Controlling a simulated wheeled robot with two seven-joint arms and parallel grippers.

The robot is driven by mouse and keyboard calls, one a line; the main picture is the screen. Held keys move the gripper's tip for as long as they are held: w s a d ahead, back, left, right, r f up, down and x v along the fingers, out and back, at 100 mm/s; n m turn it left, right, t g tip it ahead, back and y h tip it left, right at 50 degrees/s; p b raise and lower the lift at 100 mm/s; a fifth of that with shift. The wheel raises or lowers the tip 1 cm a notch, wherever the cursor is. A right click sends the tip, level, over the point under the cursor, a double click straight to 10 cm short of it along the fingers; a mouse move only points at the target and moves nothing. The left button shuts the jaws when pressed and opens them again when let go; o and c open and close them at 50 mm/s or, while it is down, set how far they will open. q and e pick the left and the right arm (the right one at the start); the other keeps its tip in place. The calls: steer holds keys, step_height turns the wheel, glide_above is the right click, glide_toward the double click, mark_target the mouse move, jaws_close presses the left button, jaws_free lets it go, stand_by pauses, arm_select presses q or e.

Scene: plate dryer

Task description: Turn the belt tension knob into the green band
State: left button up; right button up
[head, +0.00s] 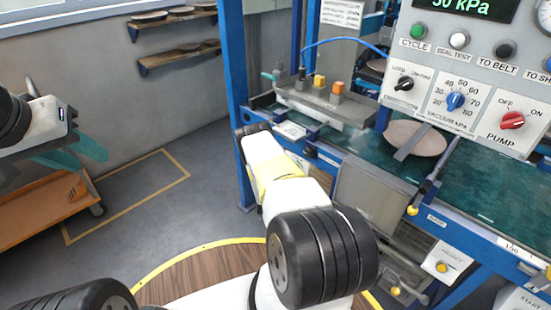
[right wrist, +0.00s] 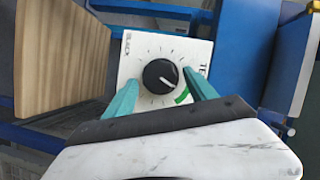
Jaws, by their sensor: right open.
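The belt tension knob (right wrist: 157,77) is black and round, on a white dial plate (right wrist: 146,47) in the right wrist view. Its white pointer mark points right and slightly down. A green band (right wrist: 183,97) is at the dial's lower right, partly beside my right finger; the pointer appears just above the band. My right gripper (right wrist: 160,80) is open, with one teal finger on each side of the knob; contact is unclear. In the head view its fingers are hidden. My left gripper (head: 82,153) is open and empty at the far left, far from the machine.
A control panel (head: 468,75) with a blue vacuum knob (head: 456,101) and red pump knob (head: 512,120) is at upper right. A brown plate (head: 414,138) lies on the green belt (head: 487,180). A wooden panel (right wrist: 61,55) and blue frame (right wrist: 236,50) flank the dial.

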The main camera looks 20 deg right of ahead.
steer(key=v, duration=0.7)
steer(key=shift+a, duration=0.15)
steer(key=shift+s, duration=0.1)
